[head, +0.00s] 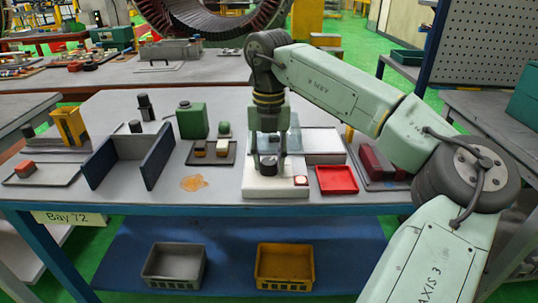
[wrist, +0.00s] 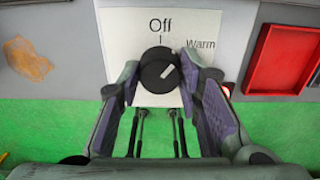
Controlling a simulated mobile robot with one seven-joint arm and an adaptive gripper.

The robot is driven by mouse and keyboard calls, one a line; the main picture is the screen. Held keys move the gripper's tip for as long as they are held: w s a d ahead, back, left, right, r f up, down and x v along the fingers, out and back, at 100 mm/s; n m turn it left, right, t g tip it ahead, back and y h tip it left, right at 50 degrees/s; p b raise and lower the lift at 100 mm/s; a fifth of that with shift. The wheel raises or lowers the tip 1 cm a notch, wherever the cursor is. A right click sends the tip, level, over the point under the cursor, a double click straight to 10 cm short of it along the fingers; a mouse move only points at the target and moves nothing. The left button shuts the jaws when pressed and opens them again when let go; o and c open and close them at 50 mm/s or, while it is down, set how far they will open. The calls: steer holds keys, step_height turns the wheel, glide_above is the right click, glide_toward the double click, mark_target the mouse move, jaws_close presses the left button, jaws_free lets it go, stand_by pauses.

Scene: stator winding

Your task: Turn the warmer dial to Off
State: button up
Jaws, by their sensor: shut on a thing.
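The warmer (head: 262,187) is a white box at the front middle of the bench. In the wrist view its white face (wrist: 120,45) reads "Off" at the top and "Warm" to the upper right. The round black dial (wrist: 158,70) sits below "Off". Its white pointer mark slants to the upper right, toward "Warm" and away from the tick under "Off". My gripper (wrist: 160,75) is shut on the dial, one finger on its left and one on its right. In the head view my gripper (head: 268,158) points down over the warmer, and the dial is partly hidden.
A red tray (head: 337,180) lies close on the right of the warmer; it also shows in the wrist view (wrist: 250,88). An orange-brown spill (head: 194,183) is on the left. A grey tray (head: 190,159) with small blocks and a green canister (head: 192,122) stand behind it.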

mark_target(269, 161)
steer(key=n, duration=0.3)
steer(key=shift+r+n+p, duration=0.1)
steer(key=shift+n+p, duration=0.2)
steer(key=shift+p, duration=0.05)
steer(key=shift+n+p, duration=0.35)
steer(key=shift+n, duration=1.55)
steer(key=o, duration=1.1)
steer(key=shift+o, duration=0.2)
step_height(269, 161, up, 12)
